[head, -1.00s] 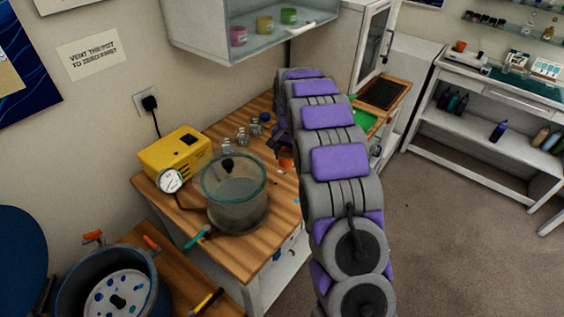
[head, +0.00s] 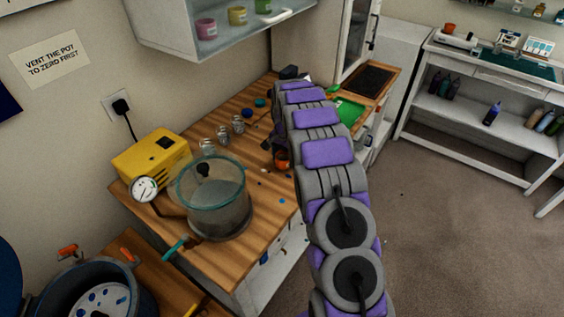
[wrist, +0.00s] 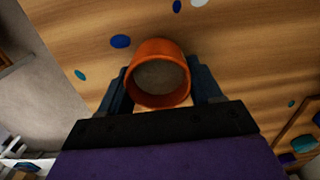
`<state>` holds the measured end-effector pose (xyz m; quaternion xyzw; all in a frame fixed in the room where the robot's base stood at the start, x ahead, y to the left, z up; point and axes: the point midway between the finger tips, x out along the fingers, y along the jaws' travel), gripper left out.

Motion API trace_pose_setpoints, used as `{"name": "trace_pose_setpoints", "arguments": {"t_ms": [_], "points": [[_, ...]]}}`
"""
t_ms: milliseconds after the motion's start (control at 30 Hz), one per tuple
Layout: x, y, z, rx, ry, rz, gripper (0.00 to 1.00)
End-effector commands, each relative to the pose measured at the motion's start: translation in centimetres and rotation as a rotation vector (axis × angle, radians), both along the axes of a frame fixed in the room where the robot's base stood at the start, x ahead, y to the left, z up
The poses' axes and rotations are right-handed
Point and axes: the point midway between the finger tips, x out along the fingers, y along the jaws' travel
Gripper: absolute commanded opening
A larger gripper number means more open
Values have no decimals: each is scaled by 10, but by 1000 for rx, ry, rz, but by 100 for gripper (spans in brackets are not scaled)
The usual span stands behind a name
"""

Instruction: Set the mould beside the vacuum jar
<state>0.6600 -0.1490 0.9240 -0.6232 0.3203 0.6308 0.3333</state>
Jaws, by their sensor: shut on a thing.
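The mould looks to be the small orange cup (wrist: 158,100), round and open-topped with a grey-brown inside. In the wrist view my gripper (wrist: 160,84) is shut on it, with one dark finger on each side. In the head view the orange cup (head: 282,159) shows partly behind my arm, over the wooden bench. The vacuum jar (head: 212,205) is a wide clear glass pot with a black knob on its lid, at the bench's near part. The cup is to the right of the jar and behind it, apart from it. I cannot tell whether the cup touches the bench.
A yellow pump (head: 152,160) with a white dial gauge (head: 145,189) stands left of the jar. Several small glass jars (head: 222,133) stand behind it. A wall cabinet (head: 215,30) hangs above. The bench (head: 262,215) right of the jar is mostly clear, with small coloured spots.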

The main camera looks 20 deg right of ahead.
Motion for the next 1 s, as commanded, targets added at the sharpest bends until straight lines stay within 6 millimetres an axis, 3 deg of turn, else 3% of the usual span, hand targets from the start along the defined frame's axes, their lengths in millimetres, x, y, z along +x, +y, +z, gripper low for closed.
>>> {"name": "trace_pose_setpoints", "arguments": {"t_ms": [67,100,267,500,533,767,1000], "points": [[0,8,-10,-7,1,5,32],[0,10,-12,-9,1,6,28],[0,18,-10,-17,1,6,27],[0,8,-15,-6,1,5,27],[0,6,-15,-3,1,5,67],[0,3,-16,-1,2,4,89],[0,12,-17,-10,6,4,90]]}}
